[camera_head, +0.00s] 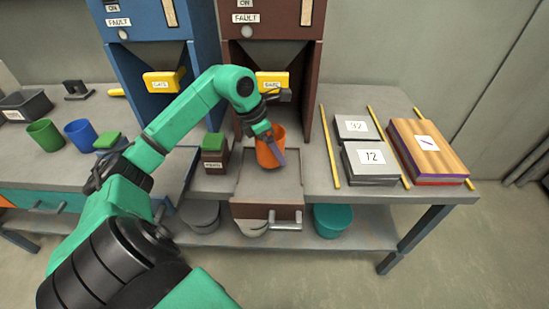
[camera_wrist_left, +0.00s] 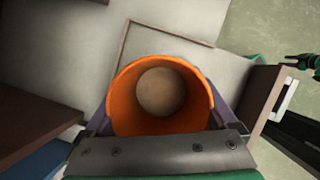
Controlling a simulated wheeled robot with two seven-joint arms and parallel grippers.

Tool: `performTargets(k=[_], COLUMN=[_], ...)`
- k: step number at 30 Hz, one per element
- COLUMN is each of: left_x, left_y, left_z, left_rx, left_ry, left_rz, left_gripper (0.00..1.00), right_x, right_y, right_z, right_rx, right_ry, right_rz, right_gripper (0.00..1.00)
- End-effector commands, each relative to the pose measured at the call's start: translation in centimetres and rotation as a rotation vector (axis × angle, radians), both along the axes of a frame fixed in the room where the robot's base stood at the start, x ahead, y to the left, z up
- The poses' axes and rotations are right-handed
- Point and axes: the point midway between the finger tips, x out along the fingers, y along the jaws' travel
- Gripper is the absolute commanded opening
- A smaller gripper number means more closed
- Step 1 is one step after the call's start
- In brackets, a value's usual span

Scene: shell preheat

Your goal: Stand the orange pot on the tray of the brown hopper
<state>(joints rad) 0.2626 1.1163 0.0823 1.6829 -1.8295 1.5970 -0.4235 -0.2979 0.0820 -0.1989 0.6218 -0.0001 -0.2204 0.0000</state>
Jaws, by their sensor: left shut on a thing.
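The orange pot (camera_head: 266,153) is held by my left gripper (camera_head: 272,140) at the back of the brown hopper's tray (camera_head: 268,188), below the hopper's opening. In the left wrist view I look down into the pot (camera_wrist_left: 122,98), between the two fingers, with a round brownish bottom inside. The tray (camera_wrist_left: 165,42) shows behind it with a thin brown rim. The brown hopper (camera_head: 228,70) stands behind with a yellow label handle. I cannot tell whether the pot's base touches the tray. A dark green shape, seemingly my right gripper (camera_wrist_left: 302,62), shows small at the right edge of the left wrist view.
A blue hopper (camera_head: 124,70) stands left of the brown one. Green (camera_head: 45,135) and blue (camera_head: 80,135) pots stand far left.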

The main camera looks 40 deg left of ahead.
Motion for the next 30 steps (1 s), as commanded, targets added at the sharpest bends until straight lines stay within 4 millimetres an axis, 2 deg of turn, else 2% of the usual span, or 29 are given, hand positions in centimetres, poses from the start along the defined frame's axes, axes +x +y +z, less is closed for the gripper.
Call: performTargets(k=[3,5,15,16,26,30], left_x=[-0.1,-0.1,0.0,0.0,-0.2,-1.2], left_y=[-0.1,0.0,0.0,0.0,0.2,0.8], left_z=[-2.4,-3.2,-3.9,-3.8,-3.0,-0.4], left_rx=[-0.004,-0.002,0.001,0.001,0.003,0.007], left_ry=[0.003,0.003,0.001,0.002,0.001,0.002], left_rz=[-0.001,0.000,0.000,0.000,0.001,0.000], left_gripper=[0.22,0.22,0.22,1.00,1.00,1.00], right_x=[0.5,0.4,-0.1,-0.2,-0.3,-0.3], right_y=[0.3,0.3,0.4,0.4,0.3,0.3], right_z=[0.0,0.0,-0.5,-0.3,-0.2,-0.5], right_rx=[0.004,0.005,0.006,0.006,0.004,0.004], right_ry=[-0.009,-0.008,0.001,0.002,0.005,0.006], right_rz=[0.000,0.000,0.001,0.001,0.000,0.000], right_gripper=[0.47,0.47,0.47,0.47,0.47,0.47])
